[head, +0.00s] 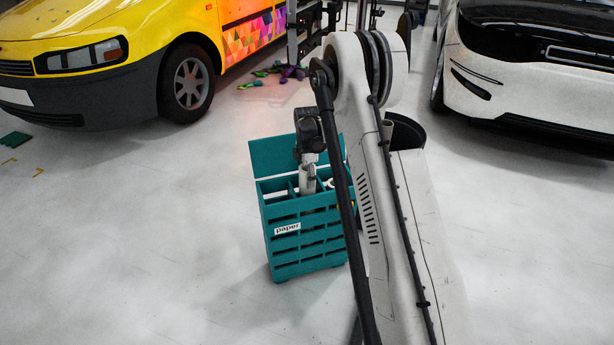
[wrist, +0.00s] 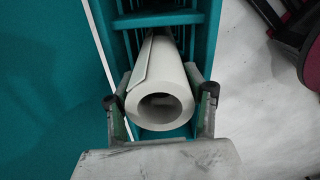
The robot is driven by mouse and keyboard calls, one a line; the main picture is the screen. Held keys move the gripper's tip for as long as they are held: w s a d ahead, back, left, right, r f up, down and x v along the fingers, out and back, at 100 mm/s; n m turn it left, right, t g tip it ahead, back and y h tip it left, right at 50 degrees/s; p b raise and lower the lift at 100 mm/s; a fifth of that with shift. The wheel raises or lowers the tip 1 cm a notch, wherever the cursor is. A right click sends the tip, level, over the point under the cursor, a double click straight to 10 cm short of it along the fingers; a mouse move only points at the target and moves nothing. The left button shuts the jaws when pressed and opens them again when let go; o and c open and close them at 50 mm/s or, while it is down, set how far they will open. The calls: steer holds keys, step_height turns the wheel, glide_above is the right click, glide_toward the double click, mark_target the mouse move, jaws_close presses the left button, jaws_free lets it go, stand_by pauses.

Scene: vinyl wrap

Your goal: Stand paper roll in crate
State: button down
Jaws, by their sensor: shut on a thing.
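The paper roll (wrist: 165,90) is a white hollow tube. In the wrist view its open end faces the camera and its length runs down into a slot of the teal crate. My gripper (wrist: 162,105) is shut on the roll, with one finger on each side near its top end. The crate (head: 302,240) is slatted, carries a "paper" label and stands on the floor in the head view. Its wall also shows in the wrist view (wrist: 205,45). In the head view my gripper (head: 308,185) is over the crate's open top. The roll's lower end is hidden.
A black round bin (head: 407,130) stands right of the crate, partly behind my arm. A yellow van (head: 100,55) is at the left and a white car (head: 535,75) at the right. Coloured scraps (head: 285,72) lie behind.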

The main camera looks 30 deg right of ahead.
steer(key=shift+f, duration=0.1)
steer(key=c, duration=0.7)
jaws_free()
steer(key=shift+c, duration=0.2)
